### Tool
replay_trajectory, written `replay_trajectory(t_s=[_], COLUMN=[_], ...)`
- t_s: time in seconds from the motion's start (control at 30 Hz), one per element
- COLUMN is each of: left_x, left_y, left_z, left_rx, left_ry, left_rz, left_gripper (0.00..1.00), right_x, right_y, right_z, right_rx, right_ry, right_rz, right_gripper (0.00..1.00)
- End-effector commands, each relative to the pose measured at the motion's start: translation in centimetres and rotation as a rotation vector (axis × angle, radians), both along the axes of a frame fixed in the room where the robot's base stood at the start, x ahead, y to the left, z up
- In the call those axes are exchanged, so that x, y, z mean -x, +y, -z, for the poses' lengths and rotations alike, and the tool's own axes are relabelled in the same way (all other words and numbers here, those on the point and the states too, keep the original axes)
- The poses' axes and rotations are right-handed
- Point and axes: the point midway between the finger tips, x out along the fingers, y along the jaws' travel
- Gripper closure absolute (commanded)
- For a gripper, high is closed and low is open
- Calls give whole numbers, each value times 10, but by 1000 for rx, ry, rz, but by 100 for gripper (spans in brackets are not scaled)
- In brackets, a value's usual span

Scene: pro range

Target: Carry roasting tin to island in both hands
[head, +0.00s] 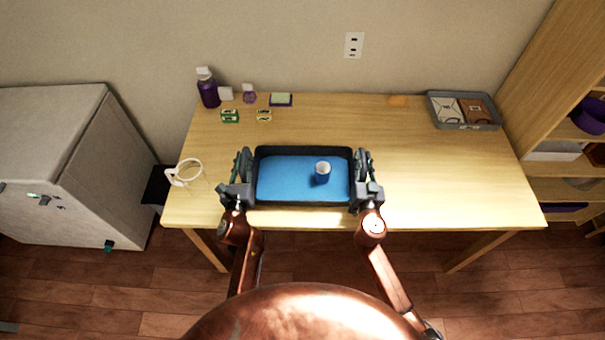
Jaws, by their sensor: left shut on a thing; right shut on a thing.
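The roasting tin (270,200) is a dark rectangular tray with a blue inside, at the front middle of a wooden table. A small blue cup with a pale top (322,172) is in it, right of centre. My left gripper (243,172) is shut on the tin's left side. My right gripper (363,172) is shut on its right side. The tin looks level; I cannot tell whether it touches the table. No island is clearly identifiable in this view.
The table (440,180) holds a white ring-shaped item (186,172) at left, a purple bottle (208,90) and small boxes (230,116) at back left, and a grey tray (467,126) at back right. A shelf (545,70) stands right, a pale cabinet (50,150) left.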

Motion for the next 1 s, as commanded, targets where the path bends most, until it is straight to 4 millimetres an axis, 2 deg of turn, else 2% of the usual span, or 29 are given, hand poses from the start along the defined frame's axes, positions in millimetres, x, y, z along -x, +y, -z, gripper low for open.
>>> replay_trajectory(t_s=[0.57, 0.83, 1.0], left_x=[0, 0, 0], left_y=[0, 0, 1], left_z=[0, -8, -23], left_rx=[2, 2, 2], left_ry=[1, -5, -11], left_rz=[-2, -1, -2], left_gripper=[100, 100, 100], right_x=[0, 0, 0], right_y=[-1, 0, 1], right_z=[0, -8, -22], right_rx=[0, 0, 0], right_ry=[0, -6, -11], right_rz=[1, 0, -1], right_gripper=[100, 100, 100])
